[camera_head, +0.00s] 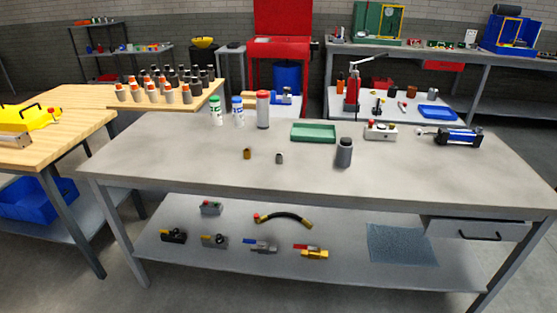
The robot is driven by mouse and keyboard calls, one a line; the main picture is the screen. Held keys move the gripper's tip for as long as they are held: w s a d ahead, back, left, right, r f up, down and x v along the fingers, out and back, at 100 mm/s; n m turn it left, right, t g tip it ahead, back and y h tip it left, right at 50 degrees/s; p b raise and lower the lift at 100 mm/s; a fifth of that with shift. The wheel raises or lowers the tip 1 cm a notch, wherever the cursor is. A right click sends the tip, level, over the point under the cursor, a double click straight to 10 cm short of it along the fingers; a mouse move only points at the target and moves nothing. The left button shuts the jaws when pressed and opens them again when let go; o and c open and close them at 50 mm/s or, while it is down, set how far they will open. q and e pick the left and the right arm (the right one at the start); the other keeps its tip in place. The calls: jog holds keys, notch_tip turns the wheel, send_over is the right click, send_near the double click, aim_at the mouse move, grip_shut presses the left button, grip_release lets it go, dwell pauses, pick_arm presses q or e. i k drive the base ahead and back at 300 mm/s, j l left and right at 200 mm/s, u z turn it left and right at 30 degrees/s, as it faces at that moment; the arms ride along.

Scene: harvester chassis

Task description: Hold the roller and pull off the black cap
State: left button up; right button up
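A grey roller (344,157) stands upright on the grey worktable, right of the middle. A darker cap-like top (345,141) sits on its upper end. Several similar cylinders stand in rows on a wooden board (205,100) at the back left, some with orange tops and some with black or dark tops. Neither of my grippers is in view.
On the worktable (200,165) are a green tray (314,133), a small brass part (247,153), a small grey part (279,158), several bottles, a control box (380,131) and a blue-black cylinder (459,137). The front of the tabletop is clear. A shelf below holds valves.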

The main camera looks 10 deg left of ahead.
aim_at(343, 154)
jog(key=i+j+z, duration=0.15)
jog(key=z, duration=0.2)
jog(key=i+j+z, duration=0.15)
jog(key=j+z, duration=0.2)
jog(key=i+j+z, duration=0.1)
jog(key=j+z, duration=0.25)
